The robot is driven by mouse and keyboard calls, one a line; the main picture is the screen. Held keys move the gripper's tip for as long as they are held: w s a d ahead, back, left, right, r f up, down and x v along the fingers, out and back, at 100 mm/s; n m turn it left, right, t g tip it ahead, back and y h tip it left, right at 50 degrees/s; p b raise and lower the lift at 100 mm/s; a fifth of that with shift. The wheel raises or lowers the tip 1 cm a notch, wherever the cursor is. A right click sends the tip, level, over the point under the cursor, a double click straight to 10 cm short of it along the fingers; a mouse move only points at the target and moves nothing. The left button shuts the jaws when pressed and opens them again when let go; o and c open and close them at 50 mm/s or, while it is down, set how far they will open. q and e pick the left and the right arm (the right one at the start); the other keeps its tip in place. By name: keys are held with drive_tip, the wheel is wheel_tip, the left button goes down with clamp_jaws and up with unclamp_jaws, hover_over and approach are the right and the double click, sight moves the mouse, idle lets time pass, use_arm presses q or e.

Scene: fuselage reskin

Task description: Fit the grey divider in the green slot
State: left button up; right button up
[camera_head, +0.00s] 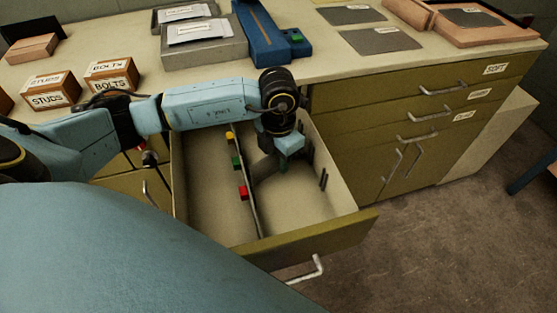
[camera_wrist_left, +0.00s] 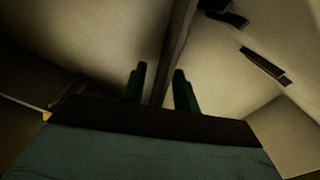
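A gap shows beside the left finger. Whether the divider's ends sit in the slot is hidden. My right gripper is out of view.
Yellow (camera_head: 230,135) and red (camera_head: 244,192) markers are on the same partition. Dark slot clips (camera_head: 323,180) line the drawer's right wall. Labelled boxes (camera_head: 50,90), trays (camera_head: 203,45) and a blue tool (camera_head: 262,35) lie on the worktop behind. The drawer's left half is empty.

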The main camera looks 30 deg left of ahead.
use_arm(q)
clamp_jaws()
drive_tip(key=shift+r, duration=0.15)
